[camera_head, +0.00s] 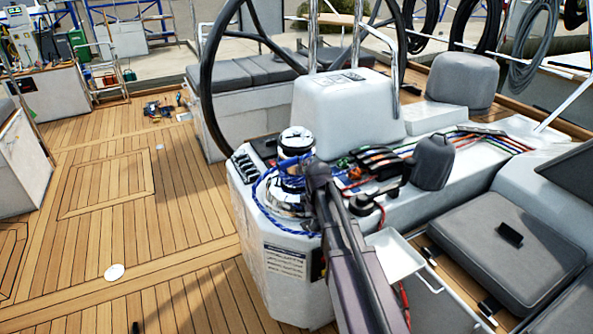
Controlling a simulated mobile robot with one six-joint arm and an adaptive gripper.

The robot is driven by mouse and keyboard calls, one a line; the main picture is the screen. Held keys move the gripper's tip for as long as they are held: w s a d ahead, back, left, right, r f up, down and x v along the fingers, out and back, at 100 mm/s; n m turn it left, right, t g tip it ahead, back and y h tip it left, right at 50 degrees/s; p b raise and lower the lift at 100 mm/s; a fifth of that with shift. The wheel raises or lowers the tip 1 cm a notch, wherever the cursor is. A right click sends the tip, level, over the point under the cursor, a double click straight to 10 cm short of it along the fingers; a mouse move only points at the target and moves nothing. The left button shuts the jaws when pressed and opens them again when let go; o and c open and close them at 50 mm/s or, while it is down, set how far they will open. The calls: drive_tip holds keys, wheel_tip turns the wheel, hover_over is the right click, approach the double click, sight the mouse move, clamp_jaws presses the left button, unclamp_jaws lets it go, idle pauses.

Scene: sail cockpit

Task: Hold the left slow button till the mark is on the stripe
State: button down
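A chrome-and-white winch (296,141) stands on the white console (278,258), with a blue line (270,192) wrapped around it and looped down its side. My gripper (318,172) is at the end of my dark arm, right beside the winch on its right side. Its fingertips are small and dark here, so I cannot tell whether they are apart or touch anything. A row of small dark-and-white controls (244,165) sits on the console's left edge. I cannot make out which is the left slow button. I cannot make out the mark or the stripe.
A black steering wheel (207,82) rises behind the winch. Black clutches (380,158) and coloured lines (468,137) lie right of my gripper, near a dark covered winch (433,162). A white tray (396,255) is beside my arm. The teak deck (185,225) at left is mostly clear.

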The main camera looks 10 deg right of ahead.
drive_tip(key=shift+r+p, duration=1.45)
drive_tip(key=shift+r, duration=0.05)
wheel_tip(320, 180, up, 6)
drive_tip(key=p, duration=0.6)
drive_tip(key=s+r+m+p, duration=0.1)
drive_tip(key=s+r+p, duration=0.2)
drive_tip(key=s, duration=0.5)
drive_tip(key=s+r+m+p, duration=0.2)
drive_tip(key=s+r+p, duration=0.1)
drive_tip(key=s, duration=0.5)
drive_tip(key=shift+a+r+m+p, duration=0.2)
drive_tip(key=shift+r+m+p, duration=0.1)
